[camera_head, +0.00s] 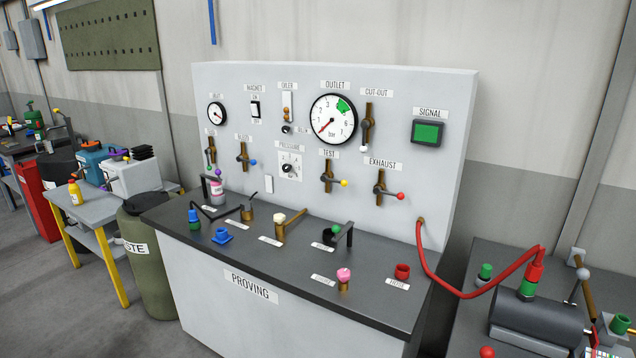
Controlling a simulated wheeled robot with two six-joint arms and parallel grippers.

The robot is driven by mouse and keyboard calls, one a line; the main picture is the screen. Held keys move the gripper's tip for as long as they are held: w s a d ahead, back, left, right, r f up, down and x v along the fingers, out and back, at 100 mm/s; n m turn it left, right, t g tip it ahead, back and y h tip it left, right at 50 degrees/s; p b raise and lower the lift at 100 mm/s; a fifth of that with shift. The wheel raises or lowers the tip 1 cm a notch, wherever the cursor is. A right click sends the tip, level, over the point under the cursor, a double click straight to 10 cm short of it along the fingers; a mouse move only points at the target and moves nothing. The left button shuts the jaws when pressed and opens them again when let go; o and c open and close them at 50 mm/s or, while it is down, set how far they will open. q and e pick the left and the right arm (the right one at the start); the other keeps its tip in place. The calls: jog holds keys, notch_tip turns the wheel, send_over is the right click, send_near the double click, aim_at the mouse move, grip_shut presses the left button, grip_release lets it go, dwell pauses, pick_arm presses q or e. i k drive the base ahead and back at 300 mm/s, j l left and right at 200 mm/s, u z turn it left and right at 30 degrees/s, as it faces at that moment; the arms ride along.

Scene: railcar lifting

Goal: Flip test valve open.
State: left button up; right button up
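The test valve (327,178) is on the upright face of the light grey proving panel, under a label reading TEST. It sits on a vertical brass pipe. Its short dark lever ends in a yellow knob (344,183) and points right, across the pipe and tilted slightly down. The round outlet gauge (333,119) is above it, with its red needle toward the lower left and a green band at upper right. Neither of my grippers shows in the head view, and nothing is touching the test valve.
The red-knobbed exhaust valve (381,188) is close to the right, its lever across its pipe. The white-knobbed cut-out lever (366,132) hangs down. The signal lamp (427,133) is green. Fittings stand on the dark counter (300,270). A red hose (432,274) runs to a cylinder at right.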

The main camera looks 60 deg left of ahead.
aim_at(324, 178)
jog(key=u, duration=1.95)
